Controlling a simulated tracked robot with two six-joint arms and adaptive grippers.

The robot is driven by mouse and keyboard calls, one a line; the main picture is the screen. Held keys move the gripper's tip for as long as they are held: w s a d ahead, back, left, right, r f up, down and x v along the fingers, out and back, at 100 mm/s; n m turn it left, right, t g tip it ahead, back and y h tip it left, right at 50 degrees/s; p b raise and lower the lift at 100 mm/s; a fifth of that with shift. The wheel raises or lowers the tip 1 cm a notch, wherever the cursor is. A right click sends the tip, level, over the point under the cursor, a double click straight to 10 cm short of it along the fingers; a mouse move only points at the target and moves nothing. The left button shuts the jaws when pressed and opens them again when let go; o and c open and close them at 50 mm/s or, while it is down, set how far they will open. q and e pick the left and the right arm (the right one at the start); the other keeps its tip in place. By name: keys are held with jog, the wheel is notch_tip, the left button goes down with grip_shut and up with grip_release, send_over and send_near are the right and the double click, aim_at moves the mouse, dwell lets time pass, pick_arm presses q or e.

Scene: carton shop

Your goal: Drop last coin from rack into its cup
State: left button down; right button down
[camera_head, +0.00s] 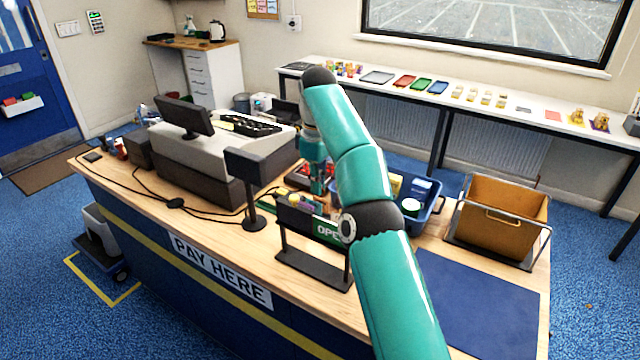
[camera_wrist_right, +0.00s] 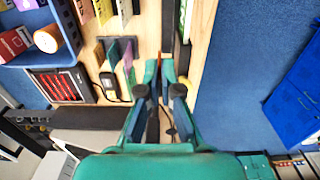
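My right gripper (camera_head: 318,186) is over the counter behind the open sign, partly hidden by my own arm. In the right wrist view my right gripper (camera_wrist_right: 159,70) has its teal fingertips close together. A thin orange-brown piece (camera_wrist_right: 159,61), seen edge-on, is between them; it looks like the coin, though its face is hidden. A black tray with red rows (camera_wrist_right: 70,86) lies to the left of the fingers, apart from them. I cannot tell which thing is the rack, and I cannot make out a cup. My left gripper is out of view.
The open sign (camera_head: 330,232) and a dark display post (camera_head: 252,188) stand close to the arm. A blue tote (camera_head: 437,203) with goods, an orange-brown crate (camera_head: 505,208) and the cash register (camera_head: 215,150) are nearby. The blue mat (camera_head: 482,300) is clear.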

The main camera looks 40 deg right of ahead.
jog(key=shift+w+r, duration=0.1)
jog(key=a, duration=0.1)
jog(key=a+r, duration=0.1)
jog(key=shift+a+n, duration=0.3)
jog(key=shift+a, duration=0.2)
dwell(0.4)
jog(key=shift+w+a, duration=0.1)
jog(key=shift+w, duration=0.05)
jog(key=shift+a+r, duration=0.1)
jog(key=shift+a, duration=0.1)
